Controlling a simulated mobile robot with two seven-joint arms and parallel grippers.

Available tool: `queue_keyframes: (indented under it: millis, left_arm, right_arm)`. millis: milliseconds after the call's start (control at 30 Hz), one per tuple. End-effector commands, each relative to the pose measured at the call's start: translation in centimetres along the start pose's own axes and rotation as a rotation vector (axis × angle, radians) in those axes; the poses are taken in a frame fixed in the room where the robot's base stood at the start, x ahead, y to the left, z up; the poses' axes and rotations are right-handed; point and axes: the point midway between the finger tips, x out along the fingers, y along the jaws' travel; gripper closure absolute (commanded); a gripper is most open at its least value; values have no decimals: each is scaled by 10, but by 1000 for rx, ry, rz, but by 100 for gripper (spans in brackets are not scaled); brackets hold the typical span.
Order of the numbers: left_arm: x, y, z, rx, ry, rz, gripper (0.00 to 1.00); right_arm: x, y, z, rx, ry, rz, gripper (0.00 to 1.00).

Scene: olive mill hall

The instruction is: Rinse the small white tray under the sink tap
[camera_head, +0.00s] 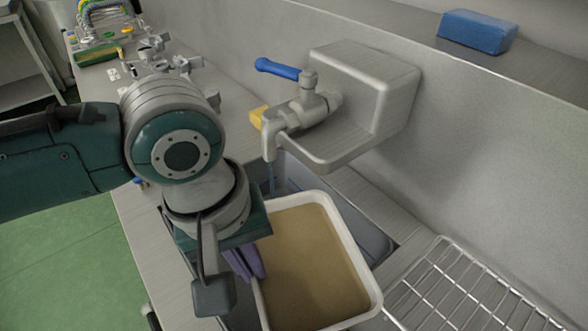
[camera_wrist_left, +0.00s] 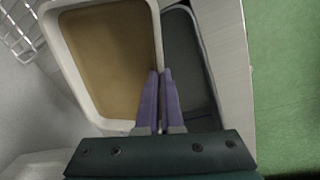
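The small white tray (camera_head: 352,243) has a white rim and a brown inside. It is over the sink basin (camera_head: 365,232), below and to the right of the tap (camera_head: 290,120). The tap has a blue lever, and a thin bluish streak shows below its spout, near the tray's far left corner. My left gripper (camera_head: 254,266) has purple fingers closed on the tray's left wall. The left wrist view also shows the fingers (camera_wrist_left: 160,76) close together at the tray's rim (camera_wrist_left: 158,38). Whether the brown is liquid or residue I cannot tell. My right gripper is out of view.
A wire rack (camera_head: 465,290) lies right of the sink. A blue block (camera_head: 477,32) sits on the upper ledge. A yellow object (camera_head: 257,117) is behind the tap. Metal fittings and cables crowd the counter's far left end.

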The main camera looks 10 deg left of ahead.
Motion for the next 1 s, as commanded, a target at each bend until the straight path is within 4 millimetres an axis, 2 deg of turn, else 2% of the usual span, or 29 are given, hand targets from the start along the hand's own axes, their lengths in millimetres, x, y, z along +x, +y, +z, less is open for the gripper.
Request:
queue_keyframes:
  millis: [33,200,600,1000]
  left_arm:
    - [6,-1,-7,1,4,2,100]
    - [10,-3,-25,0,3,2,100]
    - [11,-6,-58,0,0,2,100]
    - [11,-7,-63,0,-1,3,100]
  right_arm:
    - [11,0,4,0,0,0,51]
    - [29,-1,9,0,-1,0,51]
    - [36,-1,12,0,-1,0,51]
    - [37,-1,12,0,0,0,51]
